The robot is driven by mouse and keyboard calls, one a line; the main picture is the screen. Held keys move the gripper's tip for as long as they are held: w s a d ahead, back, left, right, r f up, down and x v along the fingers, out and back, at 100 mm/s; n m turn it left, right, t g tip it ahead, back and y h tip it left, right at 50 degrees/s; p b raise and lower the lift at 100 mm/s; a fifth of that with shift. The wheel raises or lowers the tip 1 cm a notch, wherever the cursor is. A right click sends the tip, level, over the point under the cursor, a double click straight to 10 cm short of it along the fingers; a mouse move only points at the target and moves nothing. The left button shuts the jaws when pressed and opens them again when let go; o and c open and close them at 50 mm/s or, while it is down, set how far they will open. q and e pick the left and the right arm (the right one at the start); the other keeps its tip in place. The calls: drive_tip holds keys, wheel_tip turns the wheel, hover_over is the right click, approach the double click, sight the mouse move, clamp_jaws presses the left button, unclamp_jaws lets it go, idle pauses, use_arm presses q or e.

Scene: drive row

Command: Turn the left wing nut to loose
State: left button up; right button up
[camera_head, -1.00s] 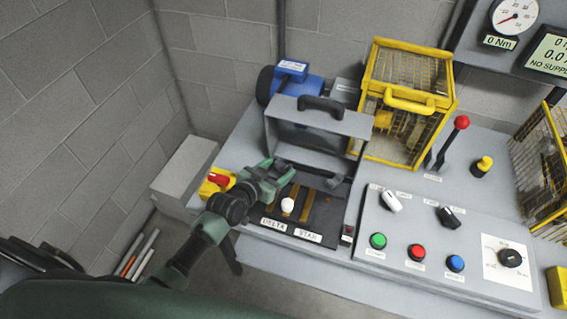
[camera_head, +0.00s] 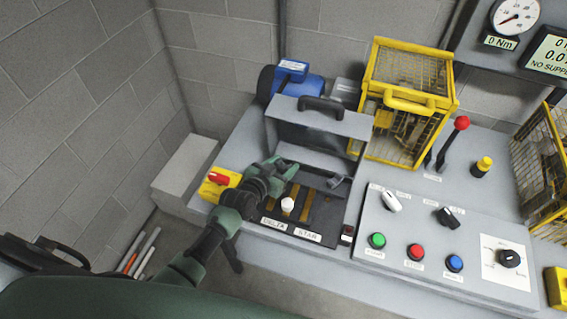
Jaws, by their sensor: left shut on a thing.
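My left gripper (camera_head: 287,166) is at the left edge of the open terminal box (camera_head: 319,201), just below its raised grey lid (camera_head: 316,123). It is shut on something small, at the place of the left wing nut. The gripper hides that nut, so its angle cannot be told. A dark fitting (camera_head: 336,182), perhaps the right wing nut, shows at the box's right side, apart from the gripper. The box holds brass-coloured links and a white knob (camera_head: 288,204), above the DELTA and STAR labels. My right gripper is out of view.
A yellow mesh guard (camera_head: 409,73) and a red-knobbed lever (camera_head: 461,123) stand to the right. A button panel (camera_head: 440,235) fills the front right. The display reads NO SUPPLY.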

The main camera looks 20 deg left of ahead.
use_arm(q)
drive_tip(key=shift+w+r+n+y+p, duration=0.1)
drive_tip(key=shift+r+n+y+p, duration=0.45)
drive_tip(key=shift+p, duration=0.45)
drive_tip(key=shift+f+n+y+p, duration=0.2)
drive_tip(key=shift+n+y+p, duration=0.2)
drive_tip(key=shift+n+y, duration=0.2)
drive_tip(key=shift+f+y, duration=0.15)
drive_tip(key=shift+y, duration=0.2)
drive_tip(key=shift+a, duration=0.1)
drive_tip(key=o, duration=1)
drive_tip(key=shift+o, duration=0.4)
drive_tip(key=shift+f, duration=0.1)
